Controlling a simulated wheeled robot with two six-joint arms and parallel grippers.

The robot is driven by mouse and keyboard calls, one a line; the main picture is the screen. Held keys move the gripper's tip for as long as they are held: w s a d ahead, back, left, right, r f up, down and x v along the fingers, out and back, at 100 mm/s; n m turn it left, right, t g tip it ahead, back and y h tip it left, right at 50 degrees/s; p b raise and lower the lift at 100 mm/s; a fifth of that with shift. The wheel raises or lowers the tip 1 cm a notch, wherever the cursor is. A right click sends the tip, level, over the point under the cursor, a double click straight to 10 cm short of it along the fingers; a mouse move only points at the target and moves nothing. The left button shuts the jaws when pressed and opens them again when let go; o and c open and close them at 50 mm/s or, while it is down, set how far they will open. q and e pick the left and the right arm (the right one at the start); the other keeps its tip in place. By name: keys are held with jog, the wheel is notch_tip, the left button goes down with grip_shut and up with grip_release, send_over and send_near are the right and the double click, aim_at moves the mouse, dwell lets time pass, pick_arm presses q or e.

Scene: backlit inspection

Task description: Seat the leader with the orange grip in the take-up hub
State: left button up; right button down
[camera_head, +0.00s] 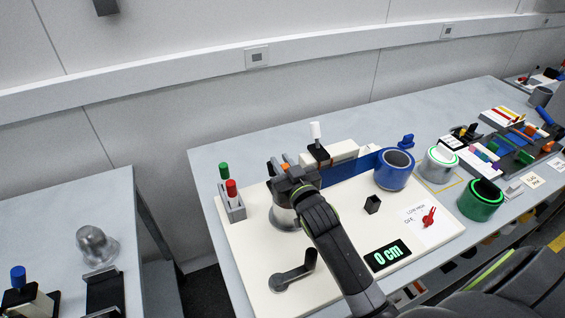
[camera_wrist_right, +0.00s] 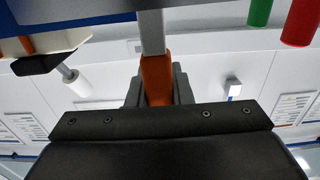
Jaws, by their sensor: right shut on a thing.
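My right gripper (camera_head: 292,180) is shut on the orange grip (camera_wrist_right: 156,80) of the leader, which stands between the fingers in the right wrist view. A grey bar (camera_wrist_right: 151,32) runs from the grip to the top edge of that view. In the head view a grey metal drum (camera_head: 283,218), which looks like the take-up hub, stands on the cream board below the gripper. The gripper and arm cover much of it. I cannot tell whether the leader touches the hub. My left gripper is out of view.
A rack (camera_head: 233,208) with green and red handles stands left of the gripper. A blue strip (camera_head: 345,170) runs to a blue spool (camera_head: 395,170).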

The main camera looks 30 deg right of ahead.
jog(key=shift+f+b, duration=0.55)
jog(key=shift+f, duration=0.3)
jog(key=c, duration=1.2)
grip_release()
jog(key=shift+r, duration=0.1)
notch_tip(320, 180, up, 10)
jog(key=shift+b, duration=0.3)
jog(key=shift+s, duration=0.1)
